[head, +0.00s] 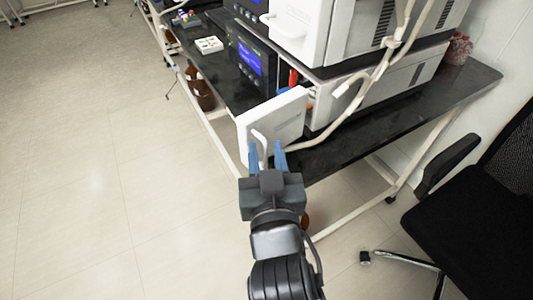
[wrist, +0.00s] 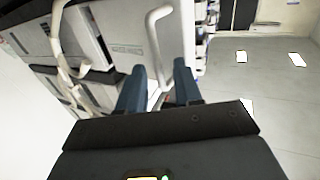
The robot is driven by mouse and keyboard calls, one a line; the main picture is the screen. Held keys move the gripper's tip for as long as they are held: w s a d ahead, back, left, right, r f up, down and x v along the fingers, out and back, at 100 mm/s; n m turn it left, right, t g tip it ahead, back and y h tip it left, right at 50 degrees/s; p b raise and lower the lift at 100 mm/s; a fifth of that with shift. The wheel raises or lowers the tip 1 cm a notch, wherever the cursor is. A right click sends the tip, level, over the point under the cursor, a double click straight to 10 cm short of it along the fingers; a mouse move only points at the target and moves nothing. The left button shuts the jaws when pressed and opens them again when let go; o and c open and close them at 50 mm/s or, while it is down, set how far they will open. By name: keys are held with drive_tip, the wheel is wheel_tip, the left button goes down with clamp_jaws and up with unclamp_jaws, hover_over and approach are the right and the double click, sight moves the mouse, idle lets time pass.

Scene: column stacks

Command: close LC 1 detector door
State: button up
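A white door (head: 285,115) with a pale bar handle (head: 261,141) stands swung out from the lower instrument on the bench. I take it as the LC 1 detector door; no label is readable. My gripper (head: 266,150) is at the door's handle side, its two blue fingers apart. In the wrist view, the handle (wrist: 153,38) runs down toward the space between the fingertips (wrist: 160,68), with the white door panel (wrist: 120,28) behind it. I cannot tell whether a finger touches the handle or door.
The lower instrument (head: 395,88) and an upper white unit (head: 355,25) stand on the black bench (head: 345,148). Pale tubing (head: 350,118) hangs in front of them. A black chair (head: 455,205) is at right. The floor (head: 95,180) at left is clear.

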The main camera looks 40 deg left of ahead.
clamp_jaws()
idle(1.4)
